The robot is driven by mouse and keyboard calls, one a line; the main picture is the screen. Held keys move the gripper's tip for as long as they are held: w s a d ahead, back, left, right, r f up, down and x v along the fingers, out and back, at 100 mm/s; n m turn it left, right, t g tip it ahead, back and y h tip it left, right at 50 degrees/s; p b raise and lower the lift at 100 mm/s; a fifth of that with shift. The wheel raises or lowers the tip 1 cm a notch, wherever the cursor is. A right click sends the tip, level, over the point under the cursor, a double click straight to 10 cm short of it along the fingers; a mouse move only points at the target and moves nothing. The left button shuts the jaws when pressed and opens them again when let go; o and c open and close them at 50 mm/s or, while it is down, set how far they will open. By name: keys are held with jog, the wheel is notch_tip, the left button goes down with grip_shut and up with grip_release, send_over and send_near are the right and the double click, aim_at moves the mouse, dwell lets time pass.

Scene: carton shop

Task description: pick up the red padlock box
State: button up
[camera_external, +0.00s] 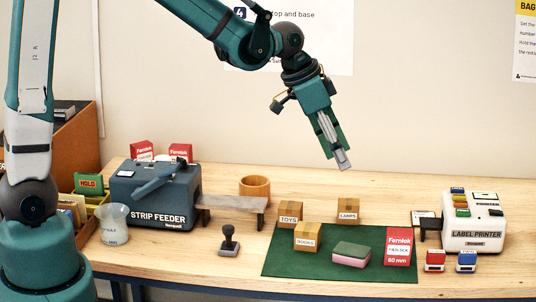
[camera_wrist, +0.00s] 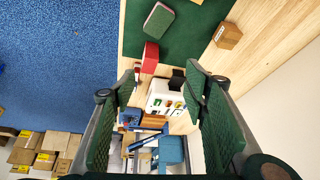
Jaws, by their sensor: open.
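The red padlock box (camera_external: 398,246), with a white label panel reading "Fernlok Padlock 60 mm", stands upright on the right side of the green mat (camera_external: 300,268). In the wrist view the box (camera_wrist: 150,57) shows its red top, ahead of the fingertips and left of centre. My gripper (camera_external: 340,160) is above and behind the mat, tilted down, well clear of the box. Its two dark green fingers are spread in the wrist view (camera_wrist: 161,78), with nothing held between them. Two more red Fernlok boxes (camera_external: 143,151) stand behind the strip feeder.
A pink-and-green sponge (camera_external: 351,254) lies left of the box. Cartons labelled TOYS (camera_external: 290,214), BOOKS (camera_external: 308,236) and LAMPS (camera_external: 348,211) stand nearby. The strip feeder (camera_external: 155,197) is left.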

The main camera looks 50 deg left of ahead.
aim_at(400, 231)
jog(key=shift+w+d+f+m+g+h+p, duration=0.25)
jog(key=shift+w+d+f+m, duration=0.3)
jog(key=shift+w+d+f, duration=1.45)
jog(key=shift+w+d+f+m+g+h+p, duration=0.15)
jog(key=shift+w+d+f+m+p, duration=0.5)
jog(key=shift+w+f, duration=1.6)
jog(key=shift+w+d+f+m+g+h, duration=0.3)
jog(key=shift+w+d+f, duration=1.1)
jog(key=shift+f, duration=1.6)
jog(key=shift+s+d+f, duration=0.1)
jog(key=shift+s+d, duration=0.1)
jog(key=shift+x, duration=1.15)
jog(key=shift+f, duration=0.1)
jog(key=shift+p+x, duration=0.55)
jog(key=shift+x, duration=1.95)
jog(key=shift+w+d, duration=0.1)
jog(key=shift+w, duration=0.05)
